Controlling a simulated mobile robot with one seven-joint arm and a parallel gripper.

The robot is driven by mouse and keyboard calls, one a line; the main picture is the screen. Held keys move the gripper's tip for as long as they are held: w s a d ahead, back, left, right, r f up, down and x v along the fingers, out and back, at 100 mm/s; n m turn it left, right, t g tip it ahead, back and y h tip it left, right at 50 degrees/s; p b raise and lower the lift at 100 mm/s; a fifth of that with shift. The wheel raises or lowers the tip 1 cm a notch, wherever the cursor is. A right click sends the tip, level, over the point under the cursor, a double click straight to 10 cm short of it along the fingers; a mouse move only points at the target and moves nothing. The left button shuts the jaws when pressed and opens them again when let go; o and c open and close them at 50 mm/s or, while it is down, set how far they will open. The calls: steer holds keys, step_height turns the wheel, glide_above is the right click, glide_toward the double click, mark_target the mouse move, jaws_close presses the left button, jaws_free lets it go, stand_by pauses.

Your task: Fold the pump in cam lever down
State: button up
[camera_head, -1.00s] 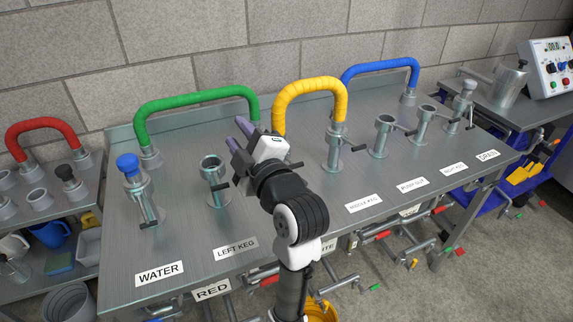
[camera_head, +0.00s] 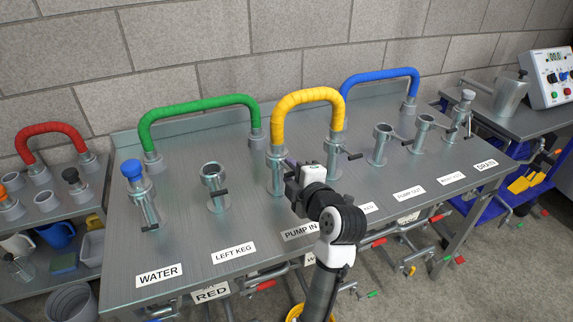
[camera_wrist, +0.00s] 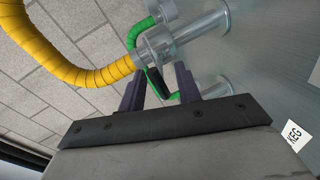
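The PUMP IN port (camera_head: 276,172) is an upright steel pipe on the table, with the left end of the yellow hose (camera_head: 308,97) seated on it. In the wrist view the yellow hose (camera_wrist: 72,70) enters the port's collar (camera_wrist: 155,47). The cam lever's black grip (camera_wrist: 157,84) sticks out from that collar towards my gripper. My gripper (camera_wrist: 158,78) is open, with one dark finger on each side of the grip; contact is not clear. In the head view my gripper (camera_head: 290,165) is just right of the port and hides its lever.
The yellow hose's other end is on the MIDDLE KEG port (camera_head: 335,150). The LEFT KEG port (camera_head: 214,188) stands open to the left, and the WATER port (camera_head: 138,190) has a blue cap. A green hose (camera_head: 200,112) and a blue hose (camera_head: 380,76) arch behind.

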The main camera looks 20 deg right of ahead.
steer(key=shift+x, duration=1.6)
jaws_close()
